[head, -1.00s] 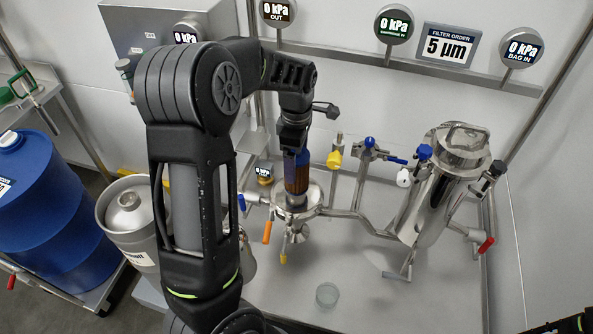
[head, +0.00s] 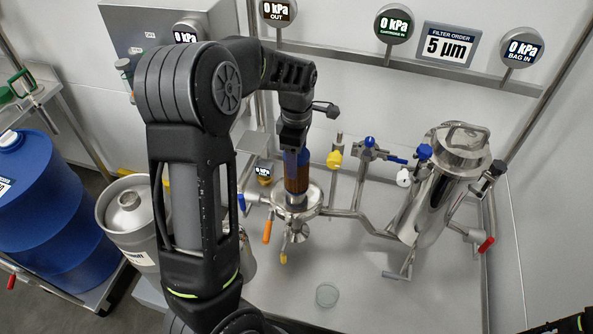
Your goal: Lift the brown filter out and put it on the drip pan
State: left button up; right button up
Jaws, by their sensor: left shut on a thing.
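The brown filter (head: 297,182) is an upright cylinder with a blue top part and an orange-brown body. Its lower end stands at the round steel housing base (head: 283,208); I cannot tell whether it is seated or just clear of it. My left gripper (head: 295,146) points down and is shut on the filter's top. The fingertips are small and partly hidden. My right gripper is not in view; only a dark part of that arm shows at the bottom right corner. No drip pan can be clearly made out; my left arm covers part of the bench.
A tall steel bag housing (head: 440,190) stands on the right, with pipes and coloured valve handles around it. A small glass dish (head: 327,294) lies on the bench (head: 360,300). A steel keg (head: 125,215) and a blue drum (head: 45,215) stand left.

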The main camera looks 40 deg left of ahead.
pick_arm(q)
grip_shut()
jog(key=shift+r, duration=0.15)
notch_tip(320, 180, up, 10)
jog(key=shift+f+b, duration=0.1)
jog(key=shift+b, duration=0.25)
dwell(0.3)
dwell(0.7)
jog(key=shift+r+p, duration=1.45)
jog(key=shift+r, duration=0.05)
jog(key=shift+f, duration=0.1)
